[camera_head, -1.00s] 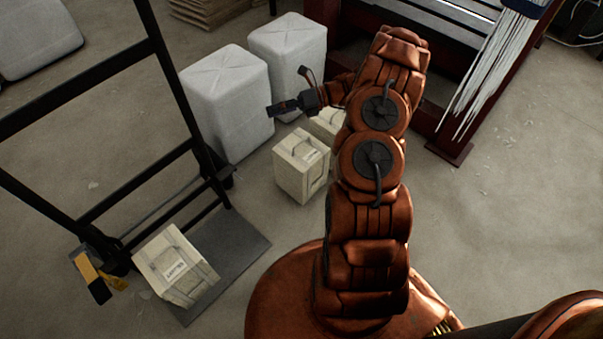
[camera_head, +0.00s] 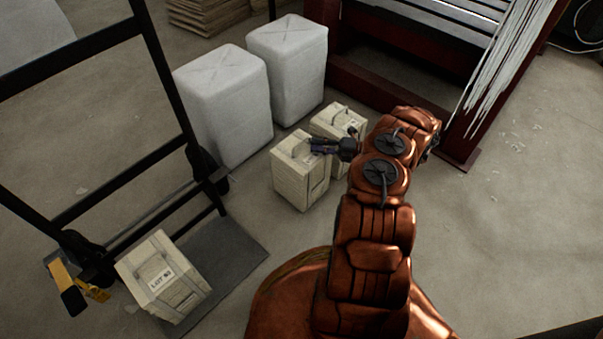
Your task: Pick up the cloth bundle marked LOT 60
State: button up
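Three cream cloth bundles with straps and top handles are in view. One bundle (camera_head: 302,184) stands on the floor at the centre, and a second bundle (camera_head: 343,120) stands just behind it to the right. The third bundle (camera_head: 163,277) sits at lower left on the hand truck's plate; its label begins "LOT", but I cannot read the number surely. No readable label shows on the two floor bundles. My gripper (camera_head: 336,138) is over the right top edge of the centre bundle, with its fingers spread and nothing between them. I cannot tell whether it touches the bundle.
The black hand truck (camera_head: 178,90) stands at the left, its flat plate (camera_head: 228,252) on the floor. Two white wrapped bales (camera_head: 228,105) (camera_head: 288,68) stand behind the floor bundles. A dark red loom frame (camera_head: 380,90) with hanging white threads is behind my arm. Floor at right is clear.

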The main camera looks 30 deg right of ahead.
aim_at(303, 142)
jog(key=shift+b+x, duration=1.45)
jog(key=shift+x, duration=1.5)
jog(key=shift+w+d, duration=0.1)
jog(key=shift+d, duration=0.05)
grip_shut()
jog(key=shift+r, duration=0.1)
